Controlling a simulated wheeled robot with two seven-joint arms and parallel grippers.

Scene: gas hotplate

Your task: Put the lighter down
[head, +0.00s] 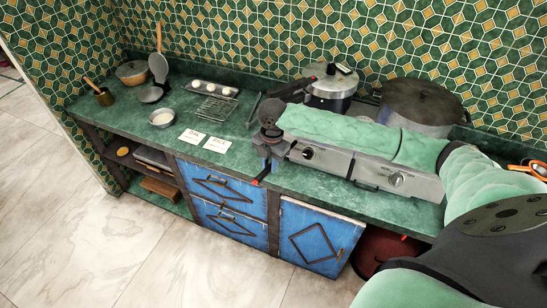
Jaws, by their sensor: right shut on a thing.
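My right arm reaches in from the right, across the front of the gas hotplate (330,160). Its gripper (268,160) is at the hotplate's left end, over the front part of the green counter. It is shut on the lighter (262,175), a small thin dark thing with red on it that shows just below the gripper, near the counter's front edge. Most of the lighter is hidden by the gripper, and I cannot tell whether it touches the counter. My left gripper is not in view.
A pressure cooker (332,92) and a large dark pot (420,103) stand behind my arm. Two white cards (205,140), a small white bowl (162,118), a wire rack (216,108) and an egg tray (213,89) lie to the left. The counter (238,128) between cards and gripper is clear.

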